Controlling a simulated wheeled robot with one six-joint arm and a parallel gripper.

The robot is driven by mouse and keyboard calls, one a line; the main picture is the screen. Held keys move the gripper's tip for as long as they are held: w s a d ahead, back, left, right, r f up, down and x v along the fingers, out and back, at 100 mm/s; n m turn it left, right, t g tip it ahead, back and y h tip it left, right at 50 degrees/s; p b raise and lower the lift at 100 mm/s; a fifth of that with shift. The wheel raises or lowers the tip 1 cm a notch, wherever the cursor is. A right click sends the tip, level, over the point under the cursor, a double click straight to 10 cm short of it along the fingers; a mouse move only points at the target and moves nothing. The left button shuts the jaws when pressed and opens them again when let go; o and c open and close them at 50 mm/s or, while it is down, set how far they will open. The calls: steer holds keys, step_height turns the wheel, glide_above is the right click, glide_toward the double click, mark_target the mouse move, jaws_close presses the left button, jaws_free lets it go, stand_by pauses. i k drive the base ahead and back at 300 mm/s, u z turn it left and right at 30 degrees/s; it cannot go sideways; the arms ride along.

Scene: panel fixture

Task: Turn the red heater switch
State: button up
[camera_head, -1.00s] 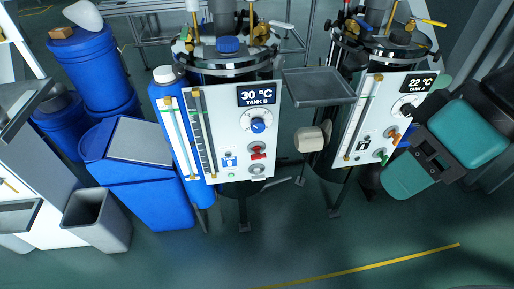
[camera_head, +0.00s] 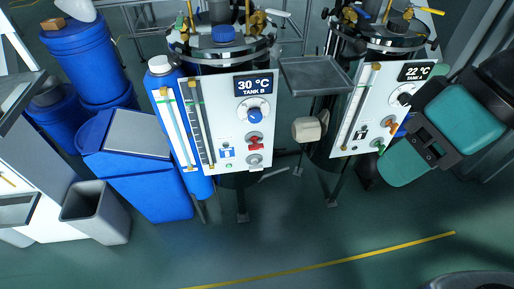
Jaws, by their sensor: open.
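The red heater switch (camera_head: 255,144) is a small red handle on the white front panel of TANK B (camera_head: 225,115), near the picture's middle. It sits below a round blue knob (camera_head: 255,115) and above a grey round fitting (camera_head: 254,160). The display above reads 30 °C. My arm, teal and black, is at the right edge, in front of the TANK A panel's right side. My gripper (camera_head: 428,146) seems to be the dark slotted part there, well right of the red switch and apart from it. Its fingertips are hard to make out, and nothing shows in it.
The TANK A panel (camera_head: 372,112) reads 22 °C and has an orange handle (camera_head: 390,126) and a green one. A grey tray (camera_head: 316,75) and a beige rounded object (camera_head: 309,129) are between the tanks. Blue barrels and a grey bin (camera_head: 95,212) stand left. The front floor is clear.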

mark_target(255, 146)
steer(key=z, duration=2.35)
steer(key=k, duration=1.05)
steer(key=u, duration=1.7)
